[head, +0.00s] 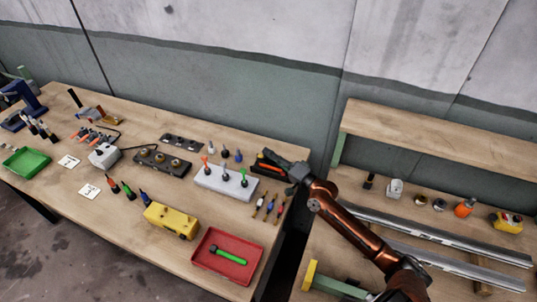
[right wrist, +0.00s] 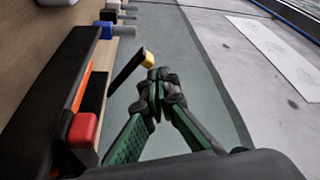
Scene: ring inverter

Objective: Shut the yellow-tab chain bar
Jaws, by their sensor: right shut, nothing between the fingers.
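The yellow tab (right wrist: 148,61) is at the end of a dark bar (right wrist: 126,68) in the right wrist view. The bar stands out at an angle from a black holder with an orange strip (right wrist: 84,88) and a red block (right wrist: 82,130). In the head view this black and orange holder (head: 268,168) is at the bench's right end, partly hidden by my right gripper (head: 272,156). My right gripper also shows in the right wrist view (right wrist: 156,82), shut and empty. Its tips are close to the yellow tab; I cannot tell if they touch. My left gripper is not in view.
A white block with coloured levers (head: 225,185) stands left of the holder. A red tray (head: 228,278) and a yellow box (head: 172,220) are nearer the front. Small bottles (head: 224,153) stand behind. A dark gap separates this bench from the right bench (head: 335,240).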

